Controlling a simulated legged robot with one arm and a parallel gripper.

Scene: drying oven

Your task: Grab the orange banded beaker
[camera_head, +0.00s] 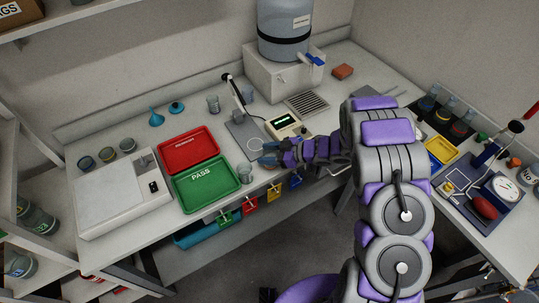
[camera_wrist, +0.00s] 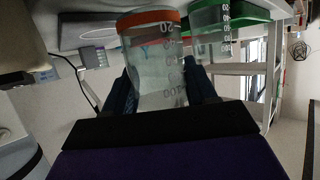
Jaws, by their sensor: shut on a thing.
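The orange banded beaker (camera_wrist: 155,62) is clear, with dark graduation marks and an orange band at its end near the top of the wrist view. My gripper (camera_wrist: 160,88) has one dark finger on each side of the beaker and is shut on it. In the head view my gripper (camera_head: 268,158) is at the bench's front part, right of the green PASS tray (camera_head: 180,190). The beaker is small and mostly hidden by the fingers there. I cannot tell whether it touches the bench.
A second clear beaker (camera_head: 245,172) stands close by, between the green tray and my gripper. A red tray (camera_head: 172,142) lies behind the green one. A stand with a grey base (camera_head: 240,135) and a beige meter (camera_head: 286,125) are just behind my gripper.

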